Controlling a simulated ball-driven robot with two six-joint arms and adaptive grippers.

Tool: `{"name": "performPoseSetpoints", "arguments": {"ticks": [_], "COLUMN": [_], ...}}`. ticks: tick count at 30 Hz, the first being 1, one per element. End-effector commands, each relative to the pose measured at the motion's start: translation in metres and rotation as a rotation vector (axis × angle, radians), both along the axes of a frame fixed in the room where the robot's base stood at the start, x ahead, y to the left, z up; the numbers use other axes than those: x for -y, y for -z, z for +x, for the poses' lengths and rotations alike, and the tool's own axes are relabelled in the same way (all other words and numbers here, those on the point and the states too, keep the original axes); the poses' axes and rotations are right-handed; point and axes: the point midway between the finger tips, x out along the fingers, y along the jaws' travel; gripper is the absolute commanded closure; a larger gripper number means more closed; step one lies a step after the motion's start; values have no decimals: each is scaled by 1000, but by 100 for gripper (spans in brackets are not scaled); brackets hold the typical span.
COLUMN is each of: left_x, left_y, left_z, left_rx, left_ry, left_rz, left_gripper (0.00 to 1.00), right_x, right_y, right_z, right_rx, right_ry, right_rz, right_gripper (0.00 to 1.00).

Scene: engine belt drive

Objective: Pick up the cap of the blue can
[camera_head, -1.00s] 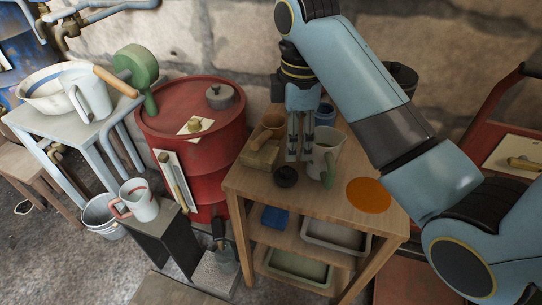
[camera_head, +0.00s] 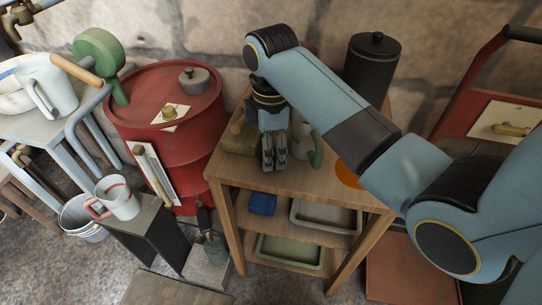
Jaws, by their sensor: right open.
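My right gripper (camera_head: 274,158) points down over the front part of the wooden table (camera_head: 290,181). It is open, and its fingertips are low, close to the tabletop. The small dark round cap seen earlier near the table's front is not visible now; the gripper covers that area, so I cannot tell whether the fingers are around it. The blue can, seen earlier at the back of the table, is hidden behind my right arm. My left gripper is not in view.
A light jug with a green handle (camera_head: 316,152) stands just right of the gripper. A wooden block (camera_head: 238,141) lies to its left. An orange disc (camera_head: 347,174) is partly behind my arm. A tall black canister (camera_head: 371,70) stands behind, and a red drum (camera_head: 185,150) stands left.

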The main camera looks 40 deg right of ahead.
Motion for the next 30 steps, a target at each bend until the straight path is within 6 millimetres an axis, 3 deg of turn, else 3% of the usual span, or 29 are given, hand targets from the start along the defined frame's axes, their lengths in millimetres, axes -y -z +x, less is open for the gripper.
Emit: {"name": "performPoseSetpoints", "arguments": {"ticks": [6,16,25,30], "left_x": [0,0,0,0], "left_y": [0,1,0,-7], "left_z": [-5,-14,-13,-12], "left_rx": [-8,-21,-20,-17], "left_ry": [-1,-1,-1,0], "left_rz": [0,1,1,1], "left_gripper": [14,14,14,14], "right_x": [0,0,0,0], "right_y": [0,0,-4,-32], "right_z": [0,0,1,2], "right_rx": [1,1,2,7], "right_ry": [0,0,0,0], "right_rz": [0,0,0,-1], "right_gripper": [50,93,94,94]}}
